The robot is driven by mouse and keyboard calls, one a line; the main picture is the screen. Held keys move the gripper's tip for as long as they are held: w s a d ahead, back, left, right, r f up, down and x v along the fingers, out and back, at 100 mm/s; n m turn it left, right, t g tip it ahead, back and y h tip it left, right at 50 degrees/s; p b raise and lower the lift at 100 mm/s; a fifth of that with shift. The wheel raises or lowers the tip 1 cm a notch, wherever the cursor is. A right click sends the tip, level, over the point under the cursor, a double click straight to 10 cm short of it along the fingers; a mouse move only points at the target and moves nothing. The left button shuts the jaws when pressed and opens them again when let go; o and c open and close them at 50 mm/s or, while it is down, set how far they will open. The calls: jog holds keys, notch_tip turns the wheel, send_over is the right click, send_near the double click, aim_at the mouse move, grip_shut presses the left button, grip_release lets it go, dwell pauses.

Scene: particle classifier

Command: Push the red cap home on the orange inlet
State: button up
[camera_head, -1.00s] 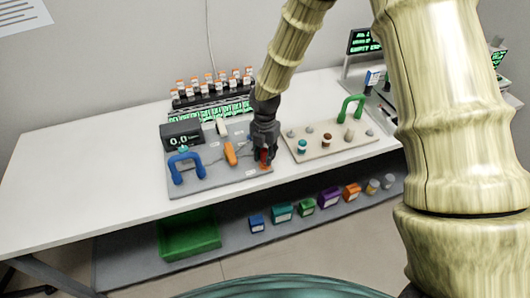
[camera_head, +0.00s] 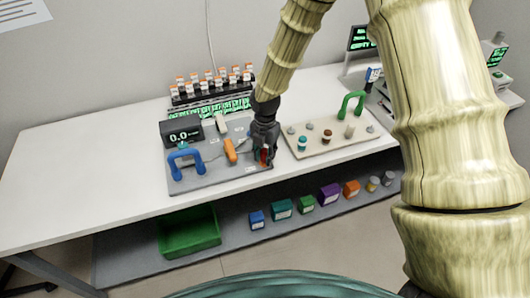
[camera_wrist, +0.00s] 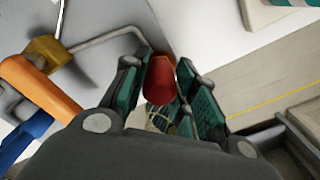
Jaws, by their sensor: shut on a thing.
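The red cap (camera_wrist: 160,84) is between the two fingers of my gripper (camera_wrist: 165,95) in the wrist view, and the jaws are shut on it. In the head view the red cap (camera_head: 264,155) shows as a small red patch at my gripper (camera_head: 264,150), low over the right front part of the grey panel (camera_head: 215,180). The orange inlet (camera_head: 230,150) appears to be the orange piece on the panel, left of my gripper. An orange piece also shows at the left of the wrist view (camera_wrist: 38,88). Whether the cap touches anything below it is hidden.
A blue handle (camera_head: 186,162) and a display box (camera_head: 181,134) stand on the panel. A beige board (camera_head: 325,145) with a green handle (camera_head: 351,104) lies to the right. Racked vials (camera_head: 212,88) stand behind. The left of the white table (camera_head: 80,170) is clear.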

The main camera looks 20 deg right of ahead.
aim_at(265, 150)
jog(key=shift+f, duration=0.2)
jog(key=o, duration=1)
notch_tip(265, 150, up, 12)
dwell(0.5)
